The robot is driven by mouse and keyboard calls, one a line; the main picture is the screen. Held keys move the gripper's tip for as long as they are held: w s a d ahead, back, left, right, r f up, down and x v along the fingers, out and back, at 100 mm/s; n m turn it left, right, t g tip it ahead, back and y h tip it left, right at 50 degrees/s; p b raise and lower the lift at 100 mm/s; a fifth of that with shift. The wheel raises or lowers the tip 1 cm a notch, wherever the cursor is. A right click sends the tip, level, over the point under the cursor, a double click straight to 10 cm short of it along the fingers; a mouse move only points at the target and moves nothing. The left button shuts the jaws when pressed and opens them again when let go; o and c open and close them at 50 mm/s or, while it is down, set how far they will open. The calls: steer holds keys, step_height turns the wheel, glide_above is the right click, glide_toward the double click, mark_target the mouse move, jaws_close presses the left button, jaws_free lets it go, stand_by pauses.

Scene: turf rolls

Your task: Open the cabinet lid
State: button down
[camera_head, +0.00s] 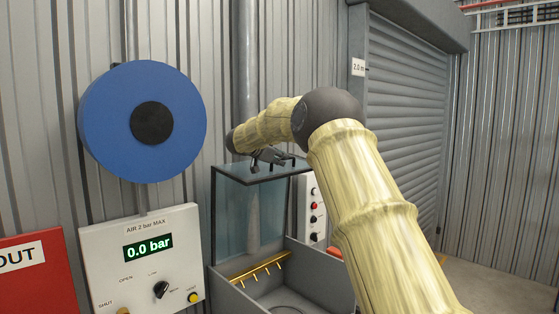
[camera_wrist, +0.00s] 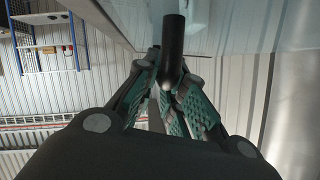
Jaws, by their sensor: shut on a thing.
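The cabinet (camera_head: 318,270) is a grey box low in the middle of the head view, its inside showing from above. Its clear bluish lid (camera_head: 234,212) stands raised above the box, with a dark edge along the top. My gripper (camera_head: 268,160) is at that top edge, partly hidden by my arm. In the wrist view my gripper (camera_wrist: 173,92) has its green-padded fingers closed around a black bar-like handle (camera_wrist: 174,45). The clear pane of the lid (camera_wrist: 235,22) shows behind the handle.
A gold manifold (camera_head: 258,270) lies inside the cabinet. A pressure panel (camera_head: 143,262) reading 0.0 bar and a blue reel (camera_head: 100,125) are on the left wall. A red sign box (camera_head: 35,285) is at far left. A control panel (camera_head: 314,205) stands behind the cabinet, near a roller shutter (camera_head: 405,110).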

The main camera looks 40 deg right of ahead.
steer(key=shift+a+f, duration=0.1)
steer(key=shift+f, duration=0.3)
steer(key=c, duration=1.8)
jaws_free()
steer(key=shift+w, duration=0.1)
steer(key=shift+o, duration=0.2)
steer(key=shift+w, duration=0.2)
steer(key=shift+s+r, duration=0.1)
steer(key=shift+a+r, duration=0.15)
steer(key=v, duration=1.1)
steer(key=shift+a, duration=0.3)
